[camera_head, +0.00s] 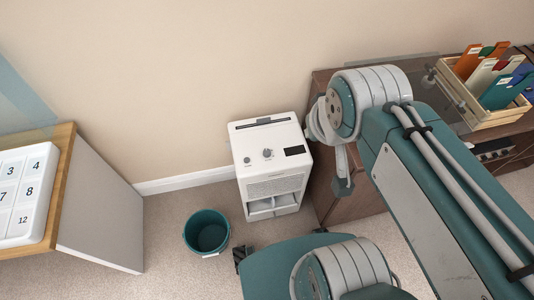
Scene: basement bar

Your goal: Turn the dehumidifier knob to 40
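The white dehumidifier (274,187) stands upright on the carpet against the wall. Its top panel has a round grey knob (267,153), a smaller round button or knob (247,160) to the left, and a dark display (294,150) to the right. The scale marks and the knob's setting are too small to read. My arm reaches in from the lower right. A grey finger-like part with a dark tip, apparently my gripper (343,183), shows right of the dehumidifier, apart from the knob in the picture. Its opening cannot be made out.
A teal bucket (207,232) stands on the floor, front left of the dehumidifier. A brown cabinet (355,205) with a wooden crate (470,108) of folders is at right. A wood-edged counter (65,150) with a numbered white panel (25,195) is at left. Carpet is open between counter and bucket.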

